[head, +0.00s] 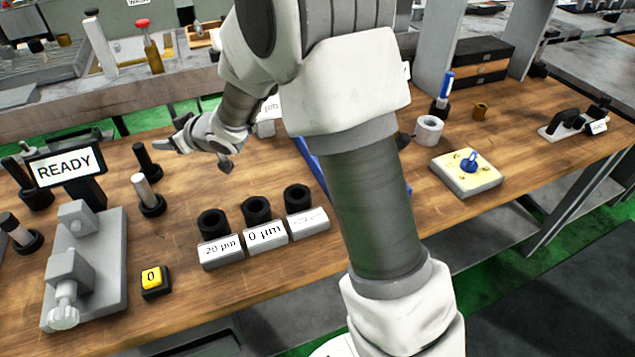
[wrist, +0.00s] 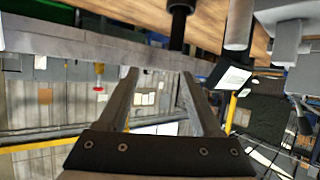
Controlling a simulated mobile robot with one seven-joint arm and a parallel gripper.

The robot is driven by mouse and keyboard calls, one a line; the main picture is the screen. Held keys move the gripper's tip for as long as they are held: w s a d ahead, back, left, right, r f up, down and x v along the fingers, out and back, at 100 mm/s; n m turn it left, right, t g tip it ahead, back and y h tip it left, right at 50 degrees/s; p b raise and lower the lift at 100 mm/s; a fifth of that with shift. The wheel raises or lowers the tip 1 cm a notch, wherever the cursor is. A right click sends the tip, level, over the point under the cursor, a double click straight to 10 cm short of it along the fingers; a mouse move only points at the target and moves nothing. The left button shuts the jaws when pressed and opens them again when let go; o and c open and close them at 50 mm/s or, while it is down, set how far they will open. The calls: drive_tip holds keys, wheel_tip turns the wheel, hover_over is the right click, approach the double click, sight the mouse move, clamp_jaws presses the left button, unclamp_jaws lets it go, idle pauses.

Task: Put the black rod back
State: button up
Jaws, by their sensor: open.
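A black rod (head: 143,155) stands upright in a round black base on the wooden bench, just left of my gripper (head: 170,146) in the head view. In the wrist view, which is turned over, the black rod (wrist: 180,22) shows at the top, beyond my fingertips. My gripper (wrist: 157,74) is open, with nothing between its fingers. The fingers point toward the black rod's side and look apart from it. A pale rod (head: 143,188) in a similar black base stands just in front of it. Other dark rods (head: 14,172) stand at the left edge.
A READY display (head: 65,168) and a grey fixture (head: 98,270) stand at the left. Three black rings (head: 256,210) with labelled blocks and a yellow button (head: 151,277) are in front. A cream pad (head: 466,182) lies right. My arm hides the bench's middle.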

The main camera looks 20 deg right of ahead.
drive_tip(key=s+d+r+m+h, duration=0.2)
drive_tip(key=s+d+r+h, duration=0.25)
drive_tip(key=d, duration=0.45)
drive_tip(key=s+d+r+m+h, duration=0.3)
drive_tip(key=s+d+r, duration=0.3)
drive_tip(key=d, duration=0.2)
drive_tip(key=s+d+m+g, duration=0.1)
drive_tip(key=s+d+g, duration=0.1)
drive_tip(key=s, duration=1)
drive_tip(key=s+d+m+g, duration=0.1)
drive_tip(key=s+d, duration=0.3)
drive_tip(key=s, duration=0.9)
drive_tip(key=shift+f+m+g, duration=0.4)
drive_tip(key=shift+f+g, duration=0.05)
drive_tip(key=shift+g, duration=0.45)
wheel_tip(320, 180, up, 9)
drive_tip(key=p, duration=0.9)
